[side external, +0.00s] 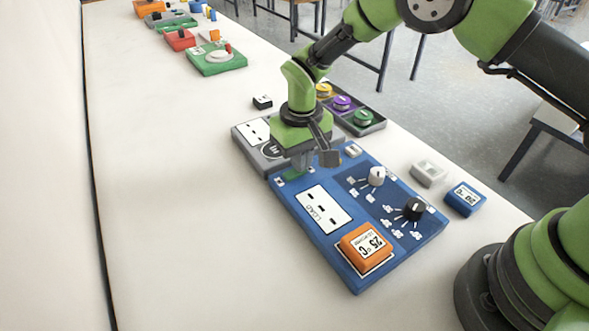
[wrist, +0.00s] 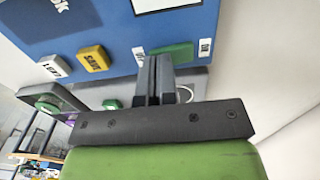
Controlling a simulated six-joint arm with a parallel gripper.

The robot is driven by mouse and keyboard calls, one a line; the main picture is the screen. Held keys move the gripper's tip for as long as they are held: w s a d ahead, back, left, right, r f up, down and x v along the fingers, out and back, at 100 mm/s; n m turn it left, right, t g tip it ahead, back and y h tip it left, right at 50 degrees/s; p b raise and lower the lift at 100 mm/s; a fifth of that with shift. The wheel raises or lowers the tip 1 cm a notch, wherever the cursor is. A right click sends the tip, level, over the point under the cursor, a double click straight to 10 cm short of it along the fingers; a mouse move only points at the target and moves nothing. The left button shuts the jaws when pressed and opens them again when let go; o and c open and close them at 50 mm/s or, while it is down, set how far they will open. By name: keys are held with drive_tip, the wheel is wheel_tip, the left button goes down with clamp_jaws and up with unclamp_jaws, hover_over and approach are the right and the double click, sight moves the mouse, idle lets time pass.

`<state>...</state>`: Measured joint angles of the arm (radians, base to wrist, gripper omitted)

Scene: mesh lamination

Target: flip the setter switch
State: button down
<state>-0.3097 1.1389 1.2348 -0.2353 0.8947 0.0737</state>
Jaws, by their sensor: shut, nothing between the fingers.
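The blue panel (side external: 410,235) lies on the white table, and it fills the top of the wrist view (wrist: 60,32). A green rocker-like piece, which I take for the setter switch (side external: 294,176), sits at the panel's far end. In the wrist view the green switch (wrist: 180,52) lies between two small white labels. My gripper (side external: 303,168) points down at this end of the panel, shut and empty. In the wrist view its fingertips (wrist: 153,60) are at the switch's left side and cover part of it. I cannot tell whether they touch it.
The panel carries a white knob (side external: 376,176), a black knob (side external: 414,209), an orange block (side external: 365,247) and a yellow button (wrist: 92,57). A grey unit (side external: 247,134) adjoins the far end. A tray of coloured pieces (side external: 355,119) stands behind. The table's left is clear.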

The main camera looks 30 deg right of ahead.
drive_tip(key=shift+f, duration=0.3)
drive_tip(key=shift+r, duration=3.55)
drive_tip(key=s+d+r+m+t+y, duration=0.1)
drive_tip(key=s+d+r+t, duration=0.2)
drive_tip(key=r, duration=0.6)
drive_tip(key=s+d+r+m+y, duration=0.1)
drive_tip(key=s+d+r, duration=0.2)
drive_tip(key=s+r, duration=0.45)
drive_tip(key=s+d+r+m+t, duration=0.1)
drive_tip(key=s+r+t, duration=0.1)
drive_tip(key=s, duration=0.4)
drive_tip(key=s+d+r+m+t, duration=0.1)
drive_tip(key=s+d+r+t, duration=0.1)
drive_tip(key=s, duration=0.5)
drive_tip(key=shift+s+d, duration=0.25)
drive_tip(key=shift+d, duration=0.05)
